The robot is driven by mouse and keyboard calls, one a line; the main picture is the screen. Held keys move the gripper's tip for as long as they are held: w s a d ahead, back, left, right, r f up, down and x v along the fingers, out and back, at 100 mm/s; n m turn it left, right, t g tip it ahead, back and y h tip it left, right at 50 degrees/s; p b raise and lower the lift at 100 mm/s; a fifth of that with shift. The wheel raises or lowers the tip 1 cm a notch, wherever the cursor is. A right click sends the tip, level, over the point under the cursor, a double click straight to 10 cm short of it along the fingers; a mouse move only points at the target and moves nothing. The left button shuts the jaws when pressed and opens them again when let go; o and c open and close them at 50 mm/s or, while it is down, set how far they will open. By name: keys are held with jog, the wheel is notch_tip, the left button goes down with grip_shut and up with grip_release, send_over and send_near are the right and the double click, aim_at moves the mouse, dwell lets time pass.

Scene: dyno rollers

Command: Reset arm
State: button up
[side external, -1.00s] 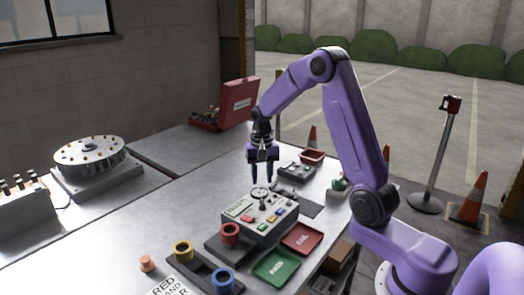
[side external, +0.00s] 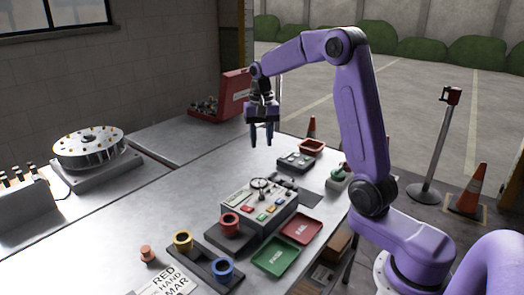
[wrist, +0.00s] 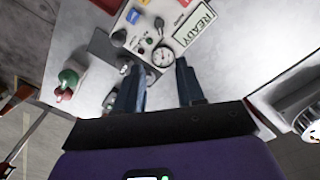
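My gripper (side external: 261,134) hangs from the purple arm above the metal table (side external: 110,235), pointing down. Its two dark blue fingers are apart with nothing between them. The fingers also show in the wrist view (wrist: 160,85), spread open. In the side view the gripper is behind and above the grey control box (side external: 262,210) with a gauge and coloured buttons. In the wrist view the box's READY label (wrist: 195,22) and round gauge (wrist: 163,56) lie beyond the fingertips.
Green (side external: 275,258) and red (side external: 301,229) trays lie to the right. A red case (side external: 234,92) stands open behind. A round drum (side external: 88,146) is at left.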

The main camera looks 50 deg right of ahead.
jog(key=s+a+n, duration=0.9)
jog(key=s+a, duration=0.2)
jog(key=a, duration=0.4)
jog(key=s+a+f+n, duration=0.1)
jog(key=s+n, duration=0.5)
jog(key=s, duration=0.4)
jog(key=s+a+f+n, duration=0.1)
jog(key=s+n, duration=0.4)
jog(key=s, duration=0.6)
jog(key=shift+s+f+n, duration=0.25)
jog(key=shift+f+n, duration=0.15)
jog(key=shift+f, duration=0.25)
jog(key=shift+a, duration=0.1)
